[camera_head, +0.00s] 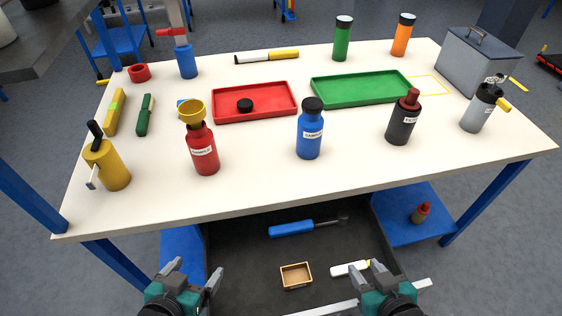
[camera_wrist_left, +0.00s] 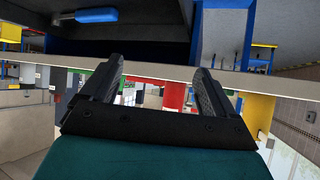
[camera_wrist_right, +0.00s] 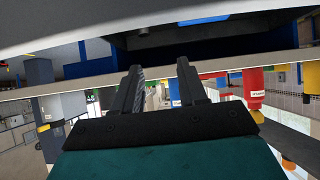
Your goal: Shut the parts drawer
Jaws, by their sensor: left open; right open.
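The parts drawer (camera_head: 340,244) is pulled out below the white tabletop, toward me. Its dark floor holds a blue-handled tool (camera_head: 300,228), a small tan box (camera_head: 296,275) and a white-handled item (camera_head: 349,268). A light bar (camera_head: 312,308), possibly the drawer's front edge or handle, shows at the bottom of the head view. My left gripper (camera_head: 194,273) is open and empty near the drawer's left side. My right gripper (camera_head: 364,272) is open and empty near its right side. Both wrist views show empty fingers. Whether either touches the drawer cannot be told.
The tabletop (camera_head: 270,185) carries a red bottle (camera_head: 204,150), a blue bottle (camera_head: 310,135), a black bottle (camera_head: 403,120), a red tray (camera_head: 270,111) and a green tray (camera_head: 350,92). Blue lower shelf parts (camera_head: 400,222) flank the drawer; a small bottle (camera_head: 421,212) stands on the right one.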

